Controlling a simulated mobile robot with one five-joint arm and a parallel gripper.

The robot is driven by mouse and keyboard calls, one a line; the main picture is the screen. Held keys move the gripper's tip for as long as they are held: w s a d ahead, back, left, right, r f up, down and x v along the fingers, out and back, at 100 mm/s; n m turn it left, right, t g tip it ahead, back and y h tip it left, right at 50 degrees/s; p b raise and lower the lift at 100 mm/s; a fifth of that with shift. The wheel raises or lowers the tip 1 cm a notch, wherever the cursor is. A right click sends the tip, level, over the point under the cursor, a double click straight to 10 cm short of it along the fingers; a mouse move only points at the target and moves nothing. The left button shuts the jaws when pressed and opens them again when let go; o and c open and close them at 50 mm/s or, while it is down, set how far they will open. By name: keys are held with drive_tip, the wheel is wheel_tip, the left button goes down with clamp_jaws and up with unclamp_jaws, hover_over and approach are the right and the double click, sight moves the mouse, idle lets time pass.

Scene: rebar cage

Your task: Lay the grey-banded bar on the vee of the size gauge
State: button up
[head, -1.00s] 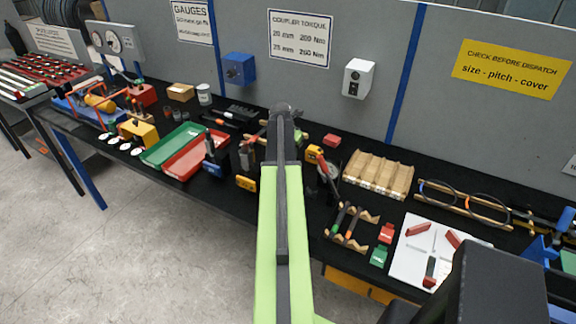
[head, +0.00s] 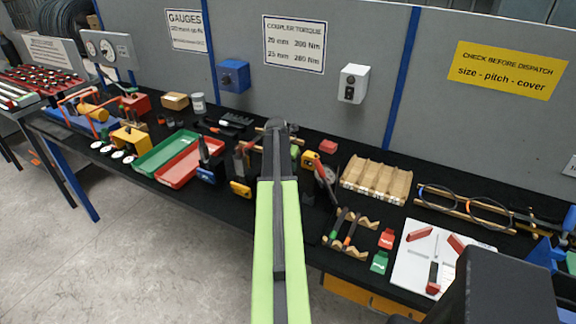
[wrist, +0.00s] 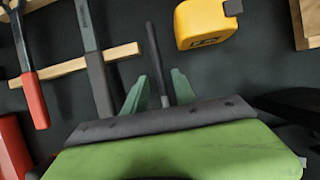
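My gripper (wrist: 160,88) shows in the wrist view as two green fingers, one on each side of a thin dark bar (wrist: 153,50). The bar points away from me. Its lower end is hidden, and I cannot tell whether the fingers touch it or whether it has a grey band. In the head view my arm hides the gripper. A wooden notched rack (head: 361,218) holds a green-banded bar (head: 338,222) and an orange-banded bar (head: 351,230). I cannot identify the size gauge for certain.
A yellow tape measure (wrist: 205,22) lies beyond the right finger. A wooden strip (wrist: 62,68) with tools, one a red-handled tool (wrist: 34,100), lies left. Green (head: 165,150) and red (head: 190,163) trays, a wooden slotted block (head: 376,180) and a white board (head: 412,268) stand on the crowded bench.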

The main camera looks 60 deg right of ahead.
drive_tip(key=shift+r, duration=0.1)
drive_tip(key=shift+r+p, duration=0.2)
drive_tip(key=shift+p, duration=0.1)
drive_tip(key=p+v, duration=1.1)
drive_tip(key=v, duration=0.1)
drive_tip(key=shift+o, duration=0.5)
